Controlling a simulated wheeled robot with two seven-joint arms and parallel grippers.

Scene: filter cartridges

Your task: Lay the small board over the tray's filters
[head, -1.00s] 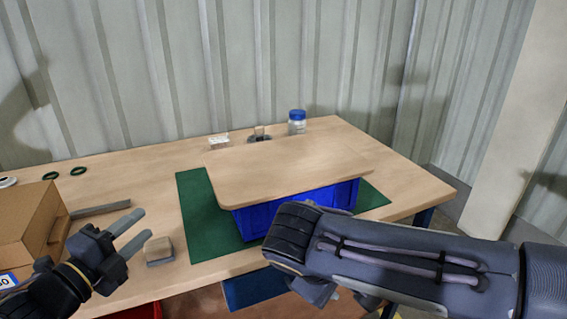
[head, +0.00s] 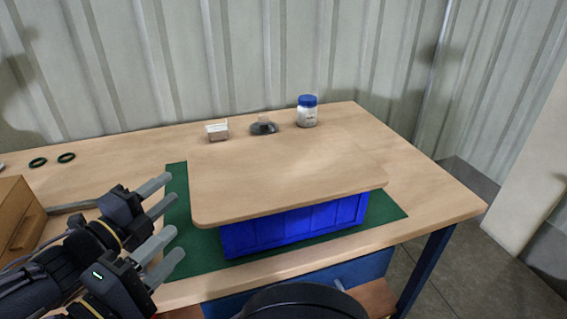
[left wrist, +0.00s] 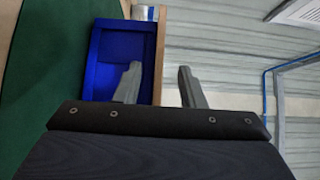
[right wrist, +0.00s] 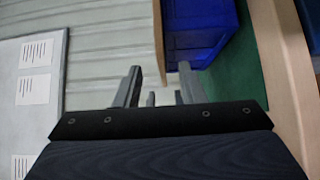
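The wooden board (head: 285,170) lies level over the blue tray (head: 300,222) and overhangs it on the left. It hides the tray's inside, so I see no filters. My left gripper (head: 176,216) is open just left of the board's near left corner. In the left wrist view the board's edge (left wrist: 160,50) lines up between its fingers, beside the tray (left wrist: 90,65). My right gripper (right wrist: 160,67) is open in the right wrist view, with the board's edge (right wrist: 158,35) between its fingers in the picture. In the head view its fingers are not clearly seen.
A green mat (head: 385,217) lies under the tray. Behind the board stand a blue-capped jar (head: 307,112), a small white box (head: 217,131) and a dark holder (head: 263,127). The table's right end is clear.

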